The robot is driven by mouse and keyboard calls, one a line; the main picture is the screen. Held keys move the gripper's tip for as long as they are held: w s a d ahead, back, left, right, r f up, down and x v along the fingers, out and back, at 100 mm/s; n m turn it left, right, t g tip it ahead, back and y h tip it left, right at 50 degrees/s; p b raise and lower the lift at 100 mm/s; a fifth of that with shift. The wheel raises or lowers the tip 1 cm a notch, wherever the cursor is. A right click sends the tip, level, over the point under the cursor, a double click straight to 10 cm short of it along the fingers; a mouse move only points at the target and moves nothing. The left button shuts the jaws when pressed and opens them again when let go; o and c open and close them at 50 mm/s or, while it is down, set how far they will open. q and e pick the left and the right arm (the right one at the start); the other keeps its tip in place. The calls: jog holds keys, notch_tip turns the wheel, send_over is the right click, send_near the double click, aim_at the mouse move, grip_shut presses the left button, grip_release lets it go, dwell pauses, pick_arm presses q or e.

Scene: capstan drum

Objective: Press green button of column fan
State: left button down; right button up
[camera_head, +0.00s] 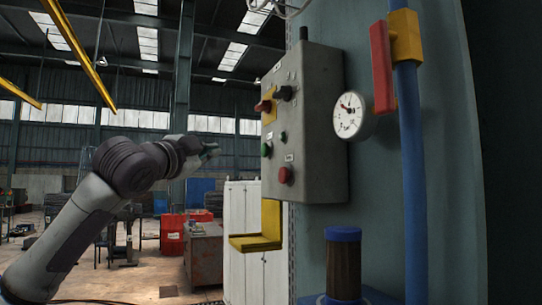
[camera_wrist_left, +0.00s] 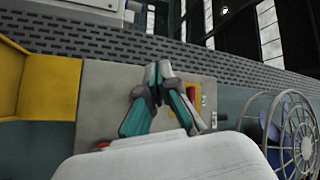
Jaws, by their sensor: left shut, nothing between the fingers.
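A grey control box (camera_head: 318,125) is mounted on the blue-grey column in the head view. Two small green buttons show on its face, one (camera_head: 282,136) on the right and one (camera_head: 266,150) on the left. Their labels are too small to read. My left gripper (camera_head: 213,150) is to the left of the box face, apart from it in the picture, its fingers pointing right. In the left wrist view my left gripper (camera_wrist_left: 158,72) is shut and empty in front of the box (camera_wrist_left: 97,100), and hides part of its face. My right gripper is out of view.
The box also carries a red button (camera_head: 286,175), a black knob (camera_head: 284,92) and a red switch (camera_head: 263,106). A yellow tray (camera_head: 256,241) sits below. A gauge (camera_head: 351,116) and blue pipe (camera_head: 410,180) stand right. A caged fan (camera_wrist_left: 292,135) shows in the wrist view.

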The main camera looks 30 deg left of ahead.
aim_at(265, 150)
pick_arm(q)
jog(key=w+d, duration=0.5)
jog(key=shift+w+d+r+p, duration=0.2)
jog(key=shift+w+d+p, duration=0.1)
jog(key=shift+d+p, duration=0.1)
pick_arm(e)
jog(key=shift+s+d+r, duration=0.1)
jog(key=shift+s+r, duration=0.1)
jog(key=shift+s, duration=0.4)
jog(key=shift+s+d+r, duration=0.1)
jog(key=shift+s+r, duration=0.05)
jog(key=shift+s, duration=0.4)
pick_arm(q)
jog(key=shift+w, duration=0.1)
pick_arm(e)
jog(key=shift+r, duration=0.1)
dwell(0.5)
pick_arm(q)
jog(key=shift+w+d, duration=0.25)
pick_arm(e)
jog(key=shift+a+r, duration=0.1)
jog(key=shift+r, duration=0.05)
